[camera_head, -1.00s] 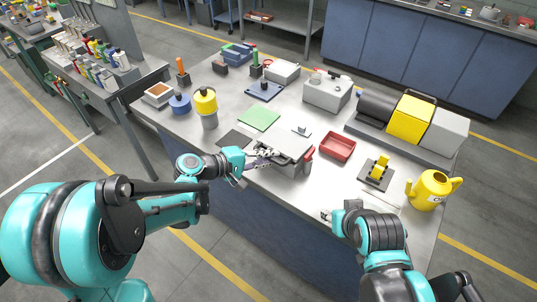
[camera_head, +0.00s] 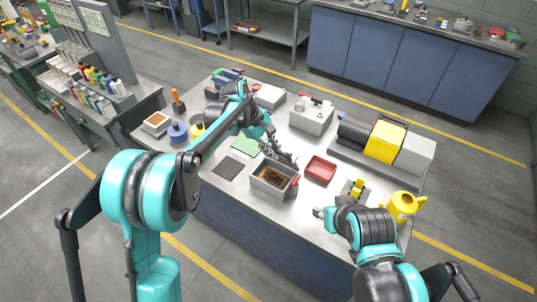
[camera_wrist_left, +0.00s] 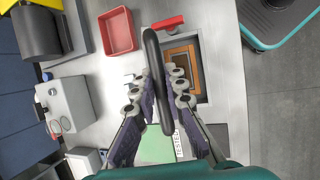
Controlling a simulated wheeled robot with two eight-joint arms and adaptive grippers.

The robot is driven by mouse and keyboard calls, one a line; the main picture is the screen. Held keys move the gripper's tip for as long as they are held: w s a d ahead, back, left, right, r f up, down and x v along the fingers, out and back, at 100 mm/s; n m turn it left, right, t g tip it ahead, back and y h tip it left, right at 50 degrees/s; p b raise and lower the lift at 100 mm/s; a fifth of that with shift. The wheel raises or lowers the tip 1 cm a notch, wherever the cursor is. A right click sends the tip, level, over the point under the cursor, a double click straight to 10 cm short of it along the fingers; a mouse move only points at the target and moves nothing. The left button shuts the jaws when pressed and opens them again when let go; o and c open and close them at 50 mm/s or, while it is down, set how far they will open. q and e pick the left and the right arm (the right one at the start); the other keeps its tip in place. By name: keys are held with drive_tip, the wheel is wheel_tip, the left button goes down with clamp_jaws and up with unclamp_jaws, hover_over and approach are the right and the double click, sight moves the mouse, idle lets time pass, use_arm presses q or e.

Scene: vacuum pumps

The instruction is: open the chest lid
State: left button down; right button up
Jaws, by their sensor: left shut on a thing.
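The grey chest (camera_head: 268,190) stands at the front middle of the workbench, its top uncovered and its brown inside showing. In the left wrist view the chest (camera_wrist_left: 203,70) shows an orange-brown inside. My left gripper (camera_head: 284,158) is over the chest's far side, shut on the lid. In the left wrist view the lid (camera_wrist_left: 152,55) looks like a dark, nearly edge-on bar between the fingers of my left gripper (camera_wrist_left: 156,88). The lid is raised, but its exact angle is unclear. My right gripper (camera_head: 319,212) is at the bench's front edge, apart from the chest; its jaws are too small to judge.
A red tray (camera_head: 320,169) stands right of the chest, a dark flat plate (camera_head: 229,168) left of it. A yellow watering can (camera_head: 402,206), a yellow-and-black fixture (camera_head: 354,190) and a pump (camera_head: 385,146) are farther right. A grey box (camera_head: 311,117) stands behind.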

use_arm(q)
drive_tip(key=w+d, duration=0.1)
drive_tip(key=w+d+r+p, duration=0.1)
drive_tip(key=shift+w+g, duration=0.3)
drive_tip(key=shift+w, duration=0.05)
drive_tip(key=shift+w+d+r+p, duration=0.1)
drive_tip(key=shift+w+d+p, duration=0.15)
drive_tip(key=shift+w+d, duration=0.35)
drive_tip(key=shift+w+d+p, duration=0.2)
drive_tip(key=shift+w+d, duration=0.2)
drive_tip(key=shift+w, duration=0.4)
drive_tip(key=c, duration=1.6)
unclamp_jaws()
drive_tip(key=shift+o, duration=0.2)
drive_tip(key=v, duration=1.2)
drive_tip(key=shift+s+d+r, duration=0.1)
drive_tip(key=shift+d+r, duration=0.05)
